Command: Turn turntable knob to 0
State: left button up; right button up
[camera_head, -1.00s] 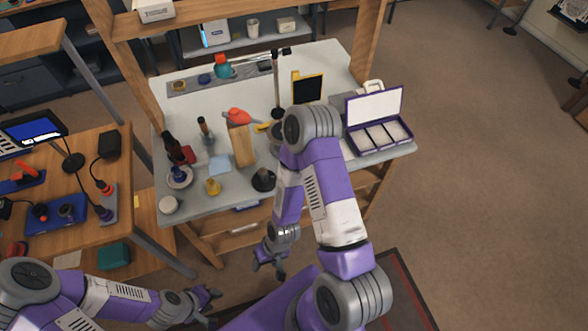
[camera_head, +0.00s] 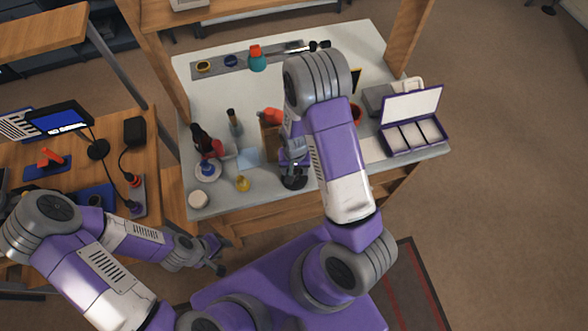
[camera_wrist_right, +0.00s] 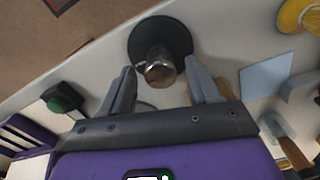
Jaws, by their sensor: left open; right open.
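A round black disc (camera_wrist_right: 172,30) lies on the workbench, with a short dark post topped by a shiny metal knob (camera_wrist_right: 160,70). I take this for the turntable and its knob; no scale or 0 mark is readable. In the head view the disc (camera_head: 294,183) is near the bench's front edge, partly under my right gripper (camera_head: 293,160). In the right wrist view the open right fingers (camera_wrist_right: 160,78) are on either side of the knob, with gaps visible. My left gripper (camera_head: 218,252) is open and empty, below the bench's front edge in the picture.
A blue sheet (camera_wrist_right: 266,75) and a yellow part (camera_head: 242,184) are beside the disc. A dark bottle (camera_head: 201,138) stands further left. A purple-rimmed tray (camera_head: 416,138) is at right. A wooden block behind the disc is mostly hidden by my right arm.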

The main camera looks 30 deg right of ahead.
jog(key=shift+f, duration=0.8)
jog(key=c, duration=1)
jog(key=shift+c, duration=0.2)
